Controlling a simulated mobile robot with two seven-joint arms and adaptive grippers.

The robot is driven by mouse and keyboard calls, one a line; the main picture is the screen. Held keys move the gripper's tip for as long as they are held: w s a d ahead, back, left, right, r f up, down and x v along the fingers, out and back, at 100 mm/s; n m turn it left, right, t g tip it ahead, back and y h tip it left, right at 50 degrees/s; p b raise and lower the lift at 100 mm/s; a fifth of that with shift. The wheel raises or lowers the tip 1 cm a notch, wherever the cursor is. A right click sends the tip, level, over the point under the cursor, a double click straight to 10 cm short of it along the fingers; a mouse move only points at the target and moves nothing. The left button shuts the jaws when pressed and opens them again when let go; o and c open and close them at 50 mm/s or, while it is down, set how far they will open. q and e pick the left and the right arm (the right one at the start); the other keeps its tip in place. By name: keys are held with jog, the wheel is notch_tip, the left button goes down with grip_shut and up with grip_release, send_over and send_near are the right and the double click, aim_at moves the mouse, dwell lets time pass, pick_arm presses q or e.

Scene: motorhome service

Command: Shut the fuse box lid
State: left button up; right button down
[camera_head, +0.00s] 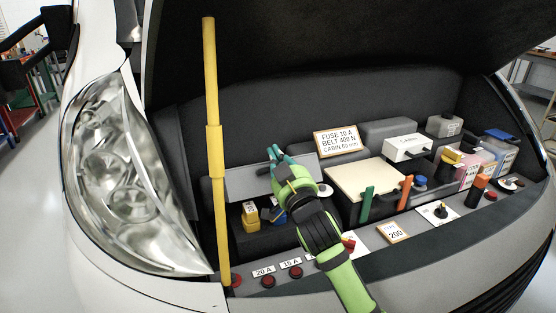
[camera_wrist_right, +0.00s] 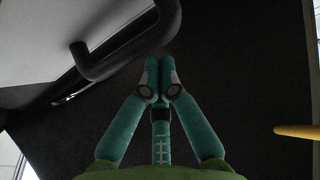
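The fuse box (camera_head: 240,241) is a dark box in the engine bay, left of centre. Its grey lid (camera_head: 243,181) appears raised, standing tilted at the back of the box. A yellow fuse (camera_head: 250,217) shows inside. My right gripper (camera_head: 275,154) overlaps the lid, its teal fingertips reaching to about its top edge; I cannot tell whether they touch it. In the right wrist view the fingertips (camera_wrist_right: 159,66) are together with nothing between them. My right wrist hides part of the box and lid. My left gripper is not in view.
A yellow prop rod (camera_head: 214,130) stands just left of the box under the raised hood (camera_head: 340,45). A cream-topped box (camera_head: 367,179) stands to the right. A sign (camera_head: 338,141) stands behind.

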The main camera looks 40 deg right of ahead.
jog(key=shift+s+f, duration=0.45)
jog(key=shift+f, duration=0.35)
jog(key=s+a+f+t+b, duration=0.1)
jog(key=s+f+b, duration=0.6)
jog(key=f+b, duration=0.1)
jog(key=shift+a+f+t+b, duration=0.3)
jog(key=shift+a+f+b, duration=0.1)
jog(key=shift+f, duration=0.45)
jog(key=shift+s, duration=0.1)
notch_tip(320, 180, up, 10)
dwell(0.6)
